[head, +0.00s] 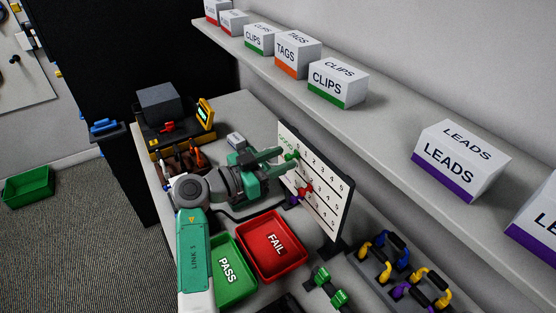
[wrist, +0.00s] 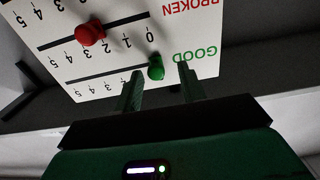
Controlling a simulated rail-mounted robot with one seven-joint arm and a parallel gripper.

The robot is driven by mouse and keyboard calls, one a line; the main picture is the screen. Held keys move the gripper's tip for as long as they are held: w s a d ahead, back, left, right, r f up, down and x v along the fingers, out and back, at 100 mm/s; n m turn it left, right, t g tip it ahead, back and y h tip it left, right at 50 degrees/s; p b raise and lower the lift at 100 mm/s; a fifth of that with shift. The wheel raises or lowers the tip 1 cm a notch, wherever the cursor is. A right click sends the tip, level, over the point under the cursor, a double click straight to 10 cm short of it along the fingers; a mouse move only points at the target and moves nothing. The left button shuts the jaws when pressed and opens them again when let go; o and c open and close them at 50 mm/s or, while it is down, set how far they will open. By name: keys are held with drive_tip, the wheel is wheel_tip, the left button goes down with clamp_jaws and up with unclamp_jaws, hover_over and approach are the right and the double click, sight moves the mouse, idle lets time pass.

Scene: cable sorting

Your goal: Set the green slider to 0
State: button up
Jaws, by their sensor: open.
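The green slider (head: 291,155) is a round green knob on the upright white board (head: 329,213). In the wrist view, where the board is upside down, the green slider (wrist: 156,68) is in the GOOD row near the low-number end. My gripper (head: 283,159) is at the board, open. In the wrist view, my gripper (wrist: 159,70) has one fingertip on each side of the knob, with gaps. Whether the tips reach its depth is unclear.
A red slider (wrist: 90,34) is on the BROKEN row, and a purple knob (head: 292,201) is lower on the board. Red FAIL (head: 252,252) and green PASS (head: 216,293) trays lie in front. A shelf (head: 390,126) with labelled boxes runs above; a cable rack (head: 400,277) stands right.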

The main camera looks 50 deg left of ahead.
drive_tip(key=v, duration=0.8)
drive_tip(key=shift+p, duration=0.3)
drive_tip(key=shift+w, duration=0.1)
drive_tip(key=w+d+r+y+p, duration=0.1)
drive_tip(key=w+d+r+p, duration=0.2)
drive_tip(key=d+r+p, duration=0.65)
drive_tip(key=w+d+r+y+p, duration=0.15)
drive_tip(key=d+r+p, duration=0.3)
drive_tip(key=r, duration=0.95)
drive_tip(key=w+d+r+y+p, duration=0.1)
drive_tip(key=w+d+r+p, duration=0.2)
drive_tip(key=d+r+p, duration=0.6)
drive_tip(key=s+d+r+n+t+p, duration=0.1)
drive_tip(key=s+d+r+t+p, duration=0.1)
drive_tip(key=r, duration=0.9)
drive_tip(key=s+d+r+t+p, duration=0.3)
drive_tip(key=s+d+r+p, duration=0.1)
drive_tip(key=s+d+r, duration=0.3)
drive_tip(key=s+d+r+n+t+p, duration=0.1)
drive_tip(key=s+d+r, duration=0.4)
drive_tip(key=r, duration=0.9)
drive_tip(key=d+t+y+p, duration=0.1)
drive_tip(key=d+p, duration=0.1)
drive_tip(key=d, duration=0.1)
drive_tip(key=shift+d+r+n, duration=0.2)
drive_tip(key=shift+r+n, duration=0.1)
drive_tip(key=shift+r, duration=0.1)
